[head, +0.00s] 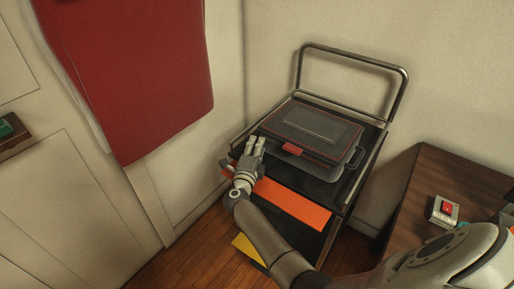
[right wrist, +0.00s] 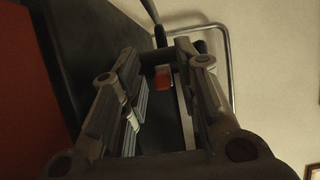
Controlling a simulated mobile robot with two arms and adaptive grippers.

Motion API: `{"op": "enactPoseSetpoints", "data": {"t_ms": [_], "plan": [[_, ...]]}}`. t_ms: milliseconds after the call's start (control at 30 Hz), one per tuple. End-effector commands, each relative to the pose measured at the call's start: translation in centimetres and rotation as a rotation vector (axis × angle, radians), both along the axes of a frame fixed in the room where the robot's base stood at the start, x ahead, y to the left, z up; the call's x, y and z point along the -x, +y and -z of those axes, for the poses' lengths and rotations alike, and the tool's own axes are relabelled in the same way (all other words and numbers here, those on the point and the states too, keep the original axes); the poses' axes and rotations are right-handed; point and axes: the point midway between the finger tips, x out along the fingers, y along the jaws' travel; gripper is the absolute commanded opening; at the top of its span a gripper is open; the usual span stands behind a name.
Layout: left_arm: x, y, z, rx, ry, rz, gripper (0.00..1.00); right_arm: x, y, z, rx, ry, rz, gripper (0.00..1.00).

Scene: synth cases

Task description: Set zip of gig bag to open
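The gig bag (head: 318,125) is a flat dark grey case with red trim around its top, lying on a black cart. A red tab (head: 295,149) sits at its front edge; I cannot tell whether it is the zip's pull or whether the zip is open. A red piece, likely this tab, shows between my fingers in the right wrist view (right wrist: 163,79). My right gripper (head: 257,142) is left of the tab, near the cart's front left corner. Its fingers are apart with nothing between them. My left gripper is not in view.
The cart has a raised metal handle (head: 355,60) at the back and an orange front strip (head: 292,203). A dark wooden table (head: 425,190) with a red-button box (head: 445,210) stands at right. A red cloth (head: 135,75) hangs at left.

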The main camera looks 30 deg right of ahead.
Motion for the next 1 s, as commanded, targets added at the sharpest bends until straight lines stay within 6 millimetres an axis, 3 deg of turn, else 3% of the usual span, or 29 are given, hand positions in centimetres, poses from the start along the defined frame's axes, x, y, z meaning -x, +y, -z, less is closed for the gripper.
{"op": "enactPoseSetpoints", "data": {"t_ms": [333,733,1000], "plan": [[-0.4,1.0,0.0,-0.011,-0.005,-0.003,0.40,0.3,0.1,0.0,0.001,0.001,0.003,0.34],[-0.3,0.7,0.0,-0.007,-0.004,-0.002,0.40,4.5,4.4,0.1,-0.001,0.002,0.002,0.34],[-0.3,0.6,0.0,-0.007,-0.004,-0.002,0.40,5.3,5.3,0.0,0.001,0.000,0.002,0.34]]}}
